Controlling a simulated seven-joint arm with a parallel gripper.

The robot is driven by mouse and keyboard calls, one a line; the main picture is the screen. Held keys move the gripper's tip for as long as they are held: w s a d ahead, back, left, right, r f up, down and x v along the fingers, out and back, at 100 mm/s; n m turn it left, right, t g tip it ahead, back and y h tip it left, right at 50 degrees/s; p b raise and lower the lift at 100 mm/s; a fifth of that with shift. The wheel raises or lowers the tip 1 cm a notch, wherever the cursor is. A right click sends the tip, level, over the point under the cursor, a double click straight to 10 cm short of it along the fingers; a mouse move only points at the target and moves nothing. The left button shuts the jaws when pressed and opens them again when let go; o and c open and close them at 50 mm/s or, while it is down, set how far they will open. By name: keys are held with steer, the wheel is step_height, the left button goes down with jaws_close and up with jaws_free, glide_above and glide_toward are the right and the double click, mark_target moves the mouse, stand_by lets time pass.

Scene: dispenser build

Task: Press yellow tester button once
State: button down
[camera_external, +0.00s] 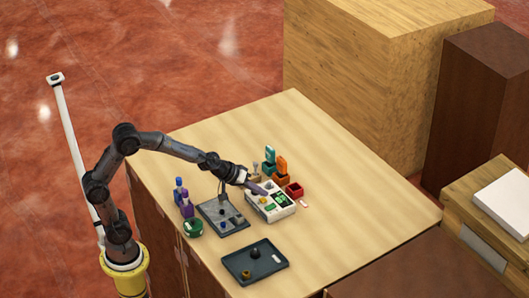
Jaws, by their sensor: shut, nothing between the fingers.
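A white tester-like box (284,213) with green patches and a dark panel on its top stands near the middle of the table. I cannot make out a yellow button on it at this size; part of its top is hidden by my gripper. My gripper (262,191) is shut and empty. Its tips point down and to the right over the left back part of the white box. I cannot tell whether they touch it.
A grey tray (232,227) with small parts lies left of the box, a dark tray (268,266) in front. Purple and blue bottles (186,208) and a green round container (193,229) stand left. Teal, orange and red holders (294,190) stand behind. The table's right side is clear.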

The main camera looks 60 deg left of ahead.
mark_target(260, 202)
steer(key=shift+f, duration=0.3)
steer(key=shift+f, duration=0.55)
stand_by(0.8)
steer(key=shift+r, duration=0.95)
steer(key=shift+r, duration=2.5)
